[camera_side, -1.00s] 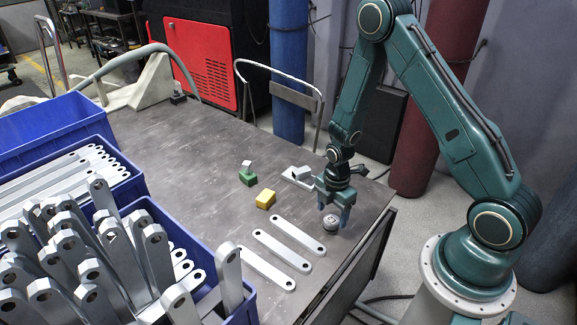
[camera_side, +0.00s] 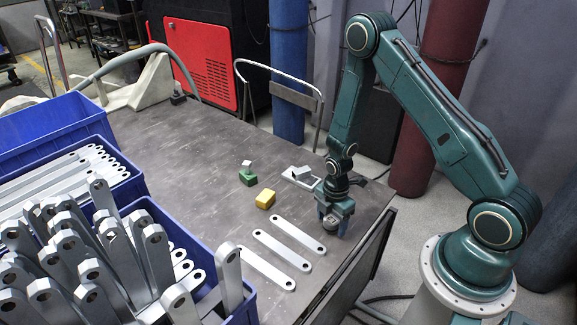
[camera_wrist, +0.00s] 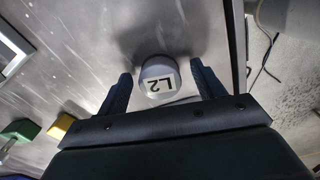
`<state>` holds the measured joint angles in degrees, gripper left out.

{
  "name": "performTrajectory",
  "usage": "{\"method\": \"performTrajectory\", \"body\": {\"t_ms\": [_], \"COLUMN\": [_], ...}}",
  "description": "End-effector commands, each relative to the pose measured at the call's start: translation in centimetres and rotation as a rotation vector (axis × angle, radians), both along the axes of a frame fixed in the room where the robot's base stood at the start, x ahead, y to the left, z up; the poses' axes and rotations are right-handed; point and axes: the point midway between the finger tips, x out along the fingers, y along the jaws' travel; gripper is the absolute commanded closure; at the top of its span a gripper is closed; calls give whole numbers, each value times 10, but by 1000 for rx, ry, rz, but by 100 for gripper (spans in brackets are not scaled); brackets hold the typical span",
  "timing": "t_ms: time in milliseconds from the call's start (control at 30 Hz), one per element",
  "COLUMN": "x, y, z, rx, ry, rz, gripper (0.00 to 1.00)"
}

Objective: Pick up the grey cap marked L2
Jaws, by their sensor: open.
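The grey cap marked L2 (camera_wrist: 160,80) sits on the table, its label upside down in the wrist view. In the side view the cap (camera_side: 330,222) is mostly hidden by my gripper. My gripper (camera_side: 335,225) is low over the table with its jaws around the cap. In the wrist view the fingers of my gripper (camera_wrist: 160,92) are open, one on each side of the cap, with a gap visible on both sides.
Flat brackets (camera_side: 281,250) lie left of my gripper. A yellow block (camera_side: 265,199), a green block (camera_side: 247,179) and a grey part on a plate (camera_side: 301,176) are farther back. Blue bins (camera_side: 130,206) with brackets stand left. The table's right edge (camera_side: 371,255) is close.

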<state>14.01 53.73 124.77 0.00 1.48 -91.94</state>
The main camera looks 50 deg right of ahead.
Motion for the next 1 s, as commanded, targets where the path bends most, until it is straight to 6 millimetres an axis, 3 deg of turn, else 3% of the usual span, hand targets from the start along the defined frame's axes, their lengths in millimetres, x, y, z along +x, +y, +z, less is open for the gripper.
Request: {"method": "performTrajectory", "body": {"t_ms": [33,267,667,1000], "x": [0,0,0,1], "y": [0,0,0,0], "z": [0,0,3,25], "rx": [0,0,0,0], "ry": [0,0,-1,-2], "rz": [0,0,0,0], "gripper": [38,83,83,83]}}
